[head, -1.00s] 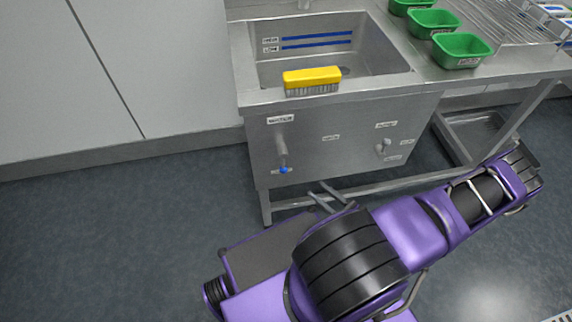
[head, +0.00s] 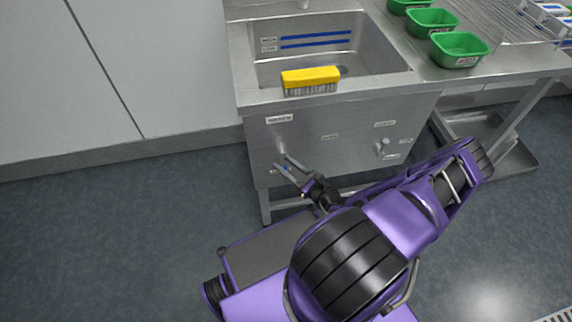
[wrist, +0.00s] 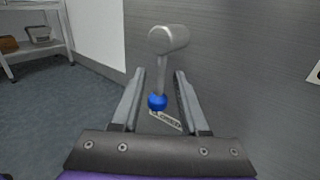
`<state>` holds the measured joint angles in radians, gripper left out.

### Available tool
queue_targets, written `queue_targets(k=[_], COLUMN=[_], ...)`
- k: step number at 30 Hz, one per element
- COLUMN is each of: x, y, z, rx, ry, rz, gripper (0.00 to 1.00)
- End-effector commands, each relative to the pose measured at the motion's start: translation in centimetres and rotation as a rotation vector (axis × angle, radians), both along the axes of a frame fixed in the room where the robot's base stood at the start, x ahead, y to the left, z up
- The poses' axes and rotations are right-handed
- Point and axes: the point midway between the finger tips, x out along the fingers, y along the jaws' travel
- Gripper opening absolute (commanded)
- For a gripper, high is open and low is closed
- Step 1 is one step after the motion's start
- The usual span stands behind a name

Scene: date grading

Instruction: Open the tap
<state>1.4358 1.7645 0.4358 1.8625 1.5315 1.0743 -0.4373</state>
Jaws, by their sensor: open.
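The tap is a grey lever (wrist: 163,72) with a blue knob (wrist: 157,102) at its lower end, on the front panel of the steel sink unit (head: 350,135). In the wrist view the lever hangs down from a round hub (wrist: 168,39). My gripper (wrist: 160,84) is open, with one finger on each side of the lever and knob in that view. I cannot tell whether either finger touches it. In the head view my gripper (head: 286,165) is at the left of the panel and largely hides the lever. A small label shows just behind the knob.
A second grey fitting (head: 382,148) sticks out on the right of the panel. A yellow brush (head: 310,80) lies on the sink's front rim. Green bins (head: 460,50) stand on the counter at right. The floor left of the sink is clear.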

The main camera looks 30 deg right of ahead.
Motion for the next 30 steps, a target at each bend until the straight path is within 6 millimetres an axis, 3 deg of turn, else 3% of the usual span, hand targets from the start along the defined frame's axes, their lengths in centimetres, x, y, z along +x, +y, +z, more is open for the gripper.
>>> queue_targets(k=[3,10,30], x=[-0.02,-0.05,-0.08], y=[-0.01,-0.02,-0.02], z=[-0.01,-0.01,-0.01], rx=[0.0,0.0,0.0], ry=[0.0,0.0,0.0], rz=[0.0,0.0,0.0], gripper=[0.42,0.01,0.0])
